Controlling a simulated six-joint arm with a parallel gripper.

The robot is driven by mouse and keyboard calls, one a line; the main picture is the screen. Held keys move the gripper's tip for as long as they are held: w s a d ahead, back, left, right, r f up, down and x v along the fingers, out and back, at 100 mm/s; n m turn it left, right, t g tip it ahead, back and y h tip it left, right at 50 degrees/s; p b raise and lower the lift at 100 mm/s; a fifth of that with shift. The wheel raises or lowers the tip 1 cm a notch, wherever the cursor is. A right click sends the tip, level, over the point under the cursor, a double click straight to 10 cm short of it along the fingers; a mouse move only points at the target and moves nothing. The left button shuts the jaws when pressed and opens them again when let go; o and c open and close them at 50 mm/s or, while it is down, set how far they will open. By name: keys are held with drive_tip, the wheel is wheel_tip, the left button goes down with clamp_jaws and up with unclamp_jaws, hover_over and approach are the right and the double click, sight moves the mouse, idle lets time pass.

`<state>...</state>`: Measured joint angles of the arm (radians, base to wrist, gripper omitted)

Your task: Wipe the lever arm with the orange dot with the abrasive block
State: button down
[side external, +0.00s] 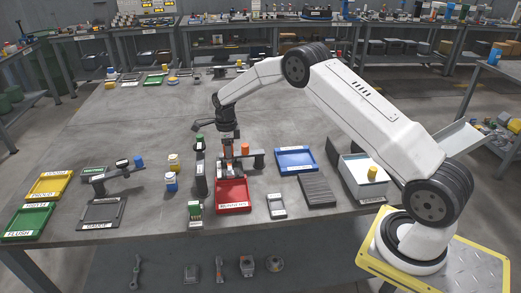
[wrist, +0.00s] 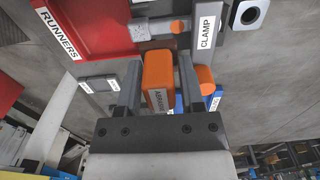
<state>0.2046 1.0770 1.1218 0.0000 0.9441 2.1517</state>
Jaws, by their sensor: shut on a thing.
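My gripper (wrist: 158,82) is shut on the orange abrasive block (wrist: 157,72), whose label faces the wrist camera. In the side view my gripper (side external: 228,150) points down above the bench, behind the red tray. A grey lever arm (wrist: 150,30) with an orange dot (wrist: 180,27) lies beyond the block in the wrist view, between the red tray and a dark part labelled CLAMP (wrist: 205,30). The block appears apart from the lever arm, but its height over it is hard to tell. The fingers partly hide the parts behind them.
The red RUNNERS tray (side external: 233,208) is close in front of my gripper. A blue tray (side external: 296,171) lies to the right. An upright dark part (side external: 201,180) stands close left. A yellow tray (side external: 50,197) and a green tray (side external: 28,232) lie far left. The bench behind is mostly clear.

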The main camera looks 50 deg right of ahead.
drive_tip(key=shift+f, duration=1.9)
drive_tip(key=shift+s+a+f, duration=0.1)
drive_tip(key=shift+f, duration=0.25)
drive_tip(key=shift+s+a, duration=1.75)
drive_tip(key=shift+w+d, duration=1.75)
drive_tip(key=shift+w+d+r, duration=0.1)
drive_tip(key=shift+w+d, duration=0.05)
drive_tip(key=shift+r, duration=3.85)
